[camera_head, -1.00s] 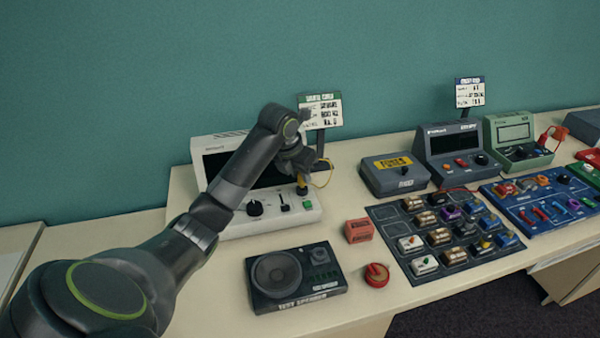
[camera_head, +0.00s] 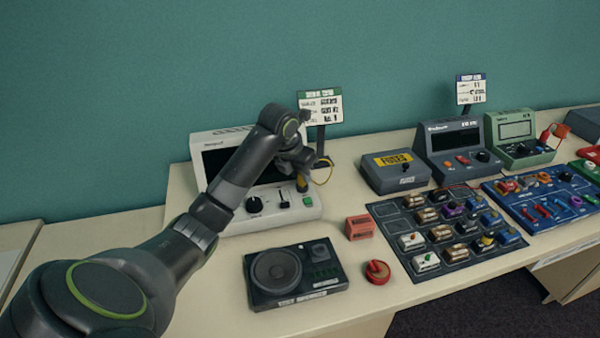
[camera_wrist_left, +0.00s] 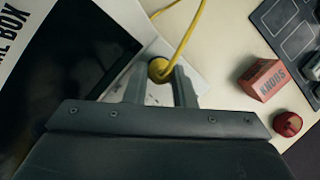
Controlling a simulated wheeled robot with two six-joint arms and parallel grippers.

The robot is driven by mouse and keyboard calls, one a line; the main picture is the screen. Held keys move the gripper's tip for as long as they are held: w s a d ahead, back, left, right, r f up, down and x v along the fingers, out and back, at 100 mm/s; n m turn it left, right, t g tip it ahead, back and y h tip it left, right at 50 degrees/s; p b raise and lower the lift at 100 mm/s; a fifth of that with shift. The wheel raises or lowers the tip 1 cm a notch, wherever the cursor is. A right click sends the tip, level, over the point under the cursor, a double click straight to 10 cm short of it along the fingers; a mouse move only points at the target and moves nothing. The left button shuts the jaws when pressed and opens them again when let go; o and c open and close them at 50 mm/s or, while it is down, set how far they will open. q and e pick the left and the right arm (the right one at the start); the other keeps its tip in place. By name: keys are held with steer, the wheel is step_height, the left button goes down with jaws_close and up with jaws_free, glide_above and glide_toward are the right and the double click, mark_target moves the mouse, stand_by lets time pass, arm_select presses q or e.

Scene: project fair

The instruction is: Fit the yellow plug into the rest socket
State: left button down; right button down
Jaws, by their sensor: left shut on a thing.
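My left gripper (camera_head: 304,168) points down over the front right of the white box (camera_head: 233,228). It is shut on the yellow plug (camera_head: 302,185), whose cable loops out to the right. In the left wrist view the plug (camera_wrist_left: 159,69) sits between the two fingers (camera_wrist_left: 160,88), with its yellow cable rising from it. The plug's lower end is at the box's front panel; I cannot tell whether it is seated in a socket or just above it. The rest socket cannot be made out. My right gripper is not in view.
The white box has a dark screen, a black knob (camera_head: 254,205) and a green button (camera_head: 307,201). A sign (camera_head: 320,105) stands behind it. A test speaker (camera_head: 295,275), a red block (camera_head: 359,227) and a red knob (camera_head: 377,271) lie in front. A grey fuses box (camera_head: 395,180) stands right.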

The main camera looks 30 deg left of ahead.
arm_select(q)
steer(key=shift+f, duration=0.25)
steer(key=c, duration=1.1)
jaws_free()
steer(key=shift+o, duration=0.3)
steer(key=o, duration=0.4)
steer(key=shift+r, duration=0.15)
steer(key=shift+r+p, duration=0.9)
steer(key=shift+r, duration=0.05)
steer(key=shift+r+p, duration=2.85)
steer(key=shift+r, duration=0.1)
